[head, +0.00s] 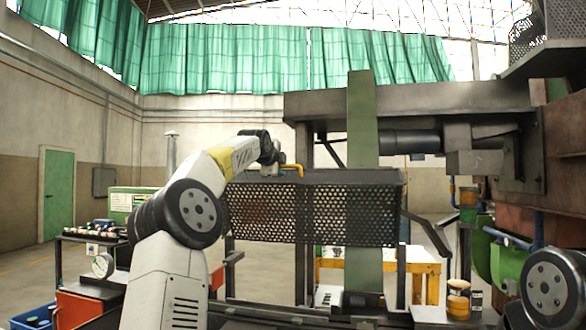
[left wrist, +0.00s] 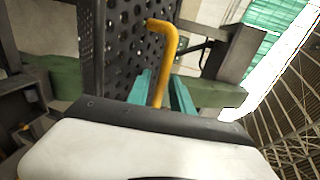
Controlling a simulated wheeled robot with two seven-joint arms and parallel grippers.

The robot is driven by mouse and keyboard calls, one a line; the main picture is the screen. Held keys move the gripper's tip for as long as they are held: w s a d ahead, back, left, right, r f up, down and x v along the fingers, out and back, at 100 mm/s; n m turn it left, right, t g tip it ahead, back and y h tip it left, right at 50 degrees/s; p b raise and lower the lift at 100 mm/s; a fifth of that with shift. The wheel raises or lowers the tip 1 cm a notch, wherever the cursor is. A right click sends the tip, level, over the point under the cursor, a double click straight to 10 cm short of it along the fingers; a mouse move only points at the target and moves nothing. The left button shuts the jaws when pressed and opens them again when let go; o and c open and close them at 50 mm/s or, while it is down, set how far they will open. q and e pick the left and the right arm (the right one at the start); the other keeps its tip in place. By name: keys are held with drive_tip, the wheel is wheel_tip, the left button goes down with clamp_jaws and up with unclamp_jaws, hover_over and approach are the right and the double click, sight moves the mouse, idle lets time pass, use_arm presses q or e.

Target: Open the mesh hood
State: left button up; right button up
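The mesh hood (head: 312,213) is a dark perforated panel hanging upright in the middle of the head view. Its perforated sheet also fills the upper middle of the left wrist view (left wrist: 128,45). A bent yellow handle (head: 293,167) stands at the hood's top edge; it shows large in the left wrist view (left wrist: 162,50). My left gripper (head: 281,159) is at this handle. In the left wrist view its two teal fingers (left wrist: 161,88) lie on either side of the yellow bar, closed in around it. The exact finger contact is partly hidden. My right gripper is out of view.
A green upright post (head: 362,120) and a heavy dark beam (head: 450,99) stand behind and above the hood. A yellow-orange frame (head: 425,270) is behind it. Rusty machinery (head: 565,130) crowds the right. A tool cart (head: 85,268) stands at left, with open floor beyond.

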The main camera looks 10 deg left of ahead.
use_arm(q)
drive_tip(key=shift+f, duration=0.2)
drive_tip(key=v, duration=0.8)
drive_tip(key=shift+r, duration=0.15)
drive_tip(key=shift+w, duration=0.1)
drive_tip(key=s+d+f+n+g, duration=0.4)
drive_tip(key=s+d+f+n, duration=0.1)
drive_tip(key=s+d+f, duration=0.7)
drive_tip(key=s+f+n+g, duration=0.2)
drive_tip(key=s+f+n, duration=0.4)
drive_tip(key=s+f, duration=0.6)
drive_tip(key=s+f+n+g+h, duration=0.1)
drive_tip(key=s+f+n+g, duration=0.2)
drive_tip(key=s+f, duration=0.9)
drive_tip(key=s+n, duration=0.3)
drive_tip(key=s, duration=0.4)
drive_tip(key=shift+a+n+h, duration=0.3)
drive_tip(key=shift+n, duration=0.1)
